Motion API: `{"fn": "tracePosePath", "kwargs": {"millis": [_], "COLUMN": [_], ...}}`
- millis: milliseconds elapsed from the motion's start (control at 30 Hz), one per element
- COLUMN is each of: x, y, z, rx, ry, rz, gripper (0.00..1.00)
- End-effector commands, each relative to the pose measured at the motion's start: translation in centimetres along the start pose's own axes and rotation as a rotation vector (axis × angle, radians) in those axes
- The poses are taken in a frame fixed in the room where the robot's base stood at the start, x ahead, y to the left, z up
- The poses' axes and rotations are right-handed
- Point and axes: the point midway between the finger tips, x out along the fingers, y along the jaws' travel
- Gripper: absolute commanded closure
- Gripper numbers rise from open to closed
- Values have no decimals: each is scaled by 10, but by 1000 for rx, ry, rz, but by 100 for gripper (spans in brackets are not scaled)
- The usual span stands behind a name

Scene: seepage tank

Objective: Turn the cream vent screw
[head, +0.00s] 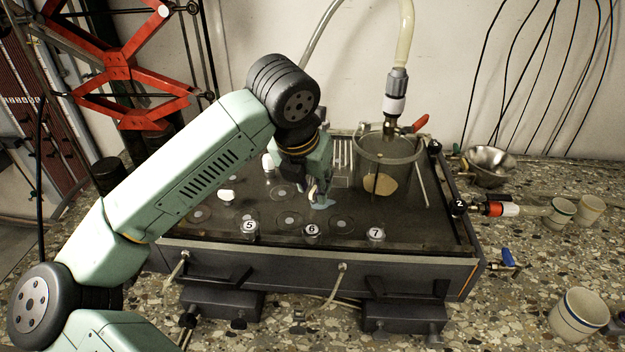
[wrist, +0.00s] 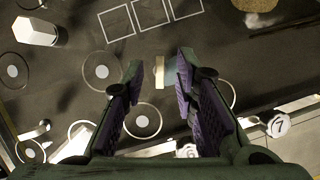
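My gripper (head: 318,190) points down over the dark tank lid, behind the knob marked 6. In the wrist view my gripper (wrist: 158,75) has its two purple-padded fingers apart. A small cream piece (wrist: 142,121), which looks like the cream vent screw, shows in the gap between the fingers. I cannot tell whether either finger touches it. It also shows small and partly hidden at the fingers in the head view (head: 313,193). A pale bluish piece (head: 322,205) lies just beside it. The screw's base is hard to make out.
Numbered knobs 5 (head: 249,227), 6 (head: 312,230) and 7 (head: 376,234) line the tank's front edge. A white block (wrist: 37,30) stands at left. A clear cylinder (head: 400,165) with a hose rises at right. Bowl (head: 490,165) and cups stand beyond the tank.

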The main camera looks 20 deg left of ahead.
Motion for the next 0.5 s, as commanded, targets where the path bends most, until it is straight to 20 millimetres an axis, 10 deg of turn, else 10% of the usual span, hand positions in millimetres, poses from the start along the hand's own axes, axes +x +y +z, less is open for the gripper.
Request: {"fn": "tracePosePath", "kwargs": {"millis": [500], "x": [4], "y": [0], "z": [0], "rx": [1], "ry": [-1], "rz": [-1], "gripper": [85]}}
